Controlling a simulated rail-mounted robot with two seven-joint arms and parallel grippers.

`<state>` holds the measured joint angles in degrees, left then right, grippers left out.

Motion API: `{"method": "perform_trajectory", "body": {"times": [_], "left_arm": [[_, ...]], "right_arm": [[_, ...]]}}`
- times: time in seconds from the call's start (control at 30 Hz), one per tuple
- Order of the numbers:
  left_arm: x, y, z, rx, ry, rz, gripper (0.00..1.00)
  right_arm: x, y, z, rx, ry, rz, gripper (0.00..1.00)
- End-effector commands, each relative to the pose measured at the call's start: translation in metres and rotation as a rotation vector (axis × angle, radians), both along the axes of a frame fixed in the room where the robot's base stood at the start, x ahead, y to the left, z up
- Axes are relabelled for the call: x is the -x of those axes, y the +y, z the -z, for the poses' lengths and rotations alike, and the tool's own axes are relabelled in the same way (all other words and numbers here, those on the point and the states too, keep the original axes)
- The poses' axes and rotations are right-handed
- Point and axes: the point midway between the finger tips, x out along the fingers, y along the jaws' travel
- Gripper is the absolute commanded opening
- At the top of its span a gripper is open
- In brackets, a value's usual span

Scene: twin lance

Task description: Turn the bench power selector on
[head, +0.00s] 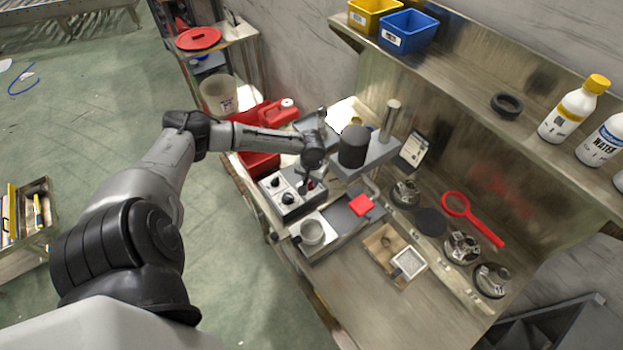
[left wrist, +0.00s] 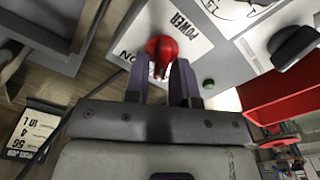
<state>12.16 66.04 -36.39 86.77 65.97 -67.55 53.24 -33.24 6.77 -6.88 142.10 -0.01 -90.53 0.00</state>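The power selector is a red knob (left wrist: 161,46) beside a label reading POWER and the letters ON, on a light-coloured panel (left wrist: 228,66). In the head view, its control box (head: 290,204) stands on the bench below my left gripper (head: 308,182). In the left wrist view, the dark fingers of my left gripper (left wrist: 161,80) point at the knob, a narrow gap between them. The red handle shows in this gap. I cannot tell whether both fingers touch it. The knob's exact setting is partly hidden. My right gripper is not in view.
A black knob (left wrist: 292,46) and a green indicator (left wrist: 208,84) share the panel. A red bin (head: 258,162) lies behind the box. A metal cup (head: 312,232) and a dark cylinder (head: 353,146) stand close by. The bench front (head: 370,310) is clear.

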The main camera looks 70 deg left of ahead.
Motion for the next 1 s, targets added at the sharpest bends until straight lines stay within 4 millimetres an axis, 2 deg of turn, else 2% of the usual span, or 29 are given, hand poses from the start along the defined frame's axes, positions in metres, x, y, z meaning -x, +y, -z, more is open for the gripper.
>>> {"method": "perform_trajectory", "body": {"times": [0.03, 0.23, 0.47, 0.67, 1.0], "left_arm": [[0.000, 0.000, 0.000, 0.000, 0.000, 0.000, 0.19], [0.000, 0.000, 0.000, 0.000, 0.000, 0.000, 0.00], [0.000, 0.000, -0.001, 0.000, 0.000, 0.003, 0.00], [0.000, -0.001, -0.003, 0.000, 0.000, 0.051, 0.00], [-0.002, -0.003, -0.005, 0.001, 0.001, 0.313, 0.00]], "right_arm": [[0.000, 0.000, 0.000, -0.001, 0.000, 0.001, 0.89], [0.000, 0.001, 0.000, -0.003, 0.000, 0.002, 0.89], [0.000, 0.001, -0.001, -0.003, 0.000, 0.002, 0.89], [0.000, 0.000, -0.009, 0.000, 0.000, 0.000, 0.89], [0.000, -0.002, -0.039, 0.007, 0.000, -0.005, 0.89]]}}
